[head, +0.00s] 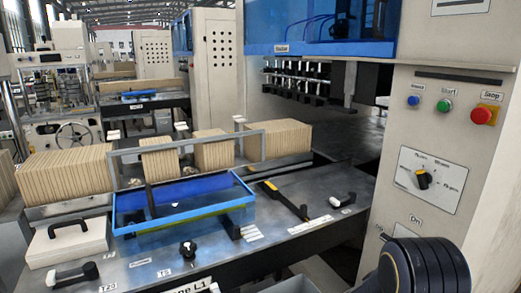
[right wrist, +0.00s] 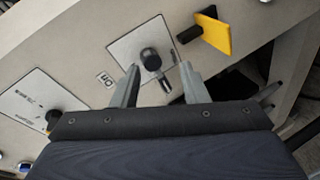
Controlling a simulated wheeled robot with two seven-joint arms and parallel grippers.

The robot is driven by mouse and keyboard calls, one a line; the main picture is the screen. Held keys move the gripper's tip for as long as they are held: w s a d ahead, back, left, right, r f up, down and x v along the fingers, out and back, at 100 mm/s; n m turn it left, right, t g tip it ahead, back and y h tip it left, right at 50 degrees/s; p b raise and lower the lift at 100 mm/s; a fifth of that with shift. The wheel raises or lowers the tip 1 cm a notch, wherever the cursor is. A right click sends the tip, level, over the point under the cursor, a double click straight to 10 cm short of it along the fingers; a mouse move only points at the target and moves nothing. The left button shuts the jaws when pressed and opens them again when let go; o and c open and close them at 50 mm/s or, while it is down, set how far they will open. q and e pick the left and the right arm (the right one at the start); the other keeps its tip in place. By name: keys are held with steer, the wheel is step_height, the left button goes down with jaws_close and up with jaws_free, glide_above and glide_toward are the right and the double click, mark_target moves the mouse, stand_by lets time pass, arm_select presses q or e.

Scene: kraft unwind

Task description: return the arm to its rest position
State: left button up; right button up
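My right gripper (right wrist: 158,68) shows in the right wrist view with its two grey fingers apart. A black round knob (right wrist: 150,58) on a pale plate appears between and just beyond the fingertips. I see nothing held, and cannot tell whether a finger touches the knob. In the head view only a dark rounded part of my right arm shows at the bottom right, in front of the control panel (head: 445,150); the right gripper is not visible there. My left arm and left gripper are in neither view.
A selector dial (head: 423,180) and a red stop button (head: 483,115) are on the panel. A yellow tab (right wrist: 213,35) juts out near the right fingers. A blue tray (head: 183,217) sits on the steel table (head: 300,185), with rows of brown boards (head: 68,173) behind it.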

steer(key=s+a+r+m+t+y, duration=0.1)
steer(key=s+a+r+m+y, duration=0.3)
steer(key=s+a+r+y, duration=0.9)
steer(key=s+a+f+g+y, duration=0.1)
steer(key=s+g, duration=0.1)
steer(key=s, duration=0.8)
steer(key=s+a+f+m+g+y, duration=0.1)
steer(key=s+a+f+g, duration=0.1)
steer(key=s, duration=0.9)
steer(key=shift+a+f+g, duration=0.2)
steer(key=shift+a+g, duration=0.05)
steer(key=shift+g, duration=0.15)
steer(key=shift+y, duration=0.3)
steer(key=shift+c, duration=0.2)
